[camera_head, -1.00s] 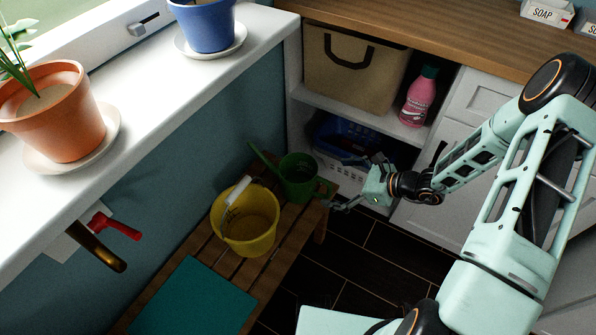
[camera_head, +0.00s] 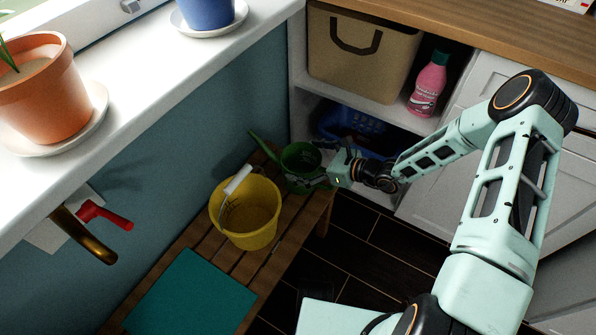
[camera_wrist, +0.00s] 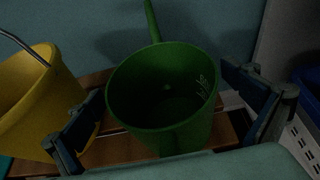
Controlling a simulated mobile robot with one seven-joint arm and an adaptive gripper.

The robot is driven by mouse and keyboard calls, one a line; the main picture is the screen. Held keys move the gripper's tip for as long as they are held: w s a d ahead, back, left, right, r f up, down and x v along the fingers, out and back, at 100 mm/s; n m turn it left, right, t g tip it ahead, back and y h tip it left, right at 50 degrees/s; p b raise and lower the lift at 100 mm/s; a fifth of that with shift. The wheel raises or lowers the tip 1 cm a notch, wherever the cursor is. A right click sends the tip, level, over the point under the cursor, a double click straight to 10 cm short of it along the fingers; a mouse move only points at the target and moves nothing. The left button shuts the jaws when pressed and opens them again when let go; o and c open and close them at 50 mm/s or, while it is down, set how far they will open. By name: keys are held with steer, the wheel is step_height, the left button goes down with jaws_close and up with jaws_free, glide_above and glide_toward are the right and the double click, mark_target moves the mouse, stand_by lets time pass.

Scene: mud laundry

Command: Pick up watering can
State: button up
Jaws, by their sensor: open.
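The green watering can (camera_head: 298,160) stands upright at the far end of the wooden slatted bench, its spout pointing up and left toward the wall. In the wrist view the can (camera_wrist: 165,100) shows from above, its open top facing me and its spout rising at the top. My gripper (camera_head: 312,177) is at the can's near right side. In the wrist view my gripper (camera_wrist: 167,132) is open, one finger left and one right of the can. I cannot tell whether either finger touches it. The can's handle is not clearly visible.
A yellow bucket (camera_head: 262,222) stands close left of the can, also in the wrist view (camera_wrist: 42,105). The bench (camera_head: 285,243) bears a teal mat (camera_head: 190,295). A shelf with a blue basket (camera_head: 362,135) is behind right. A tap (camera_head: 88,238) juts from the wall.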

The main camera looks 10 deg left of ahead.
steer(key=shift+x, duration=0.95)
steer(key=c, duration=1.5)
steer(key=shift+c, duration=0.5)
steer(key=shift+r, duration=0.15)
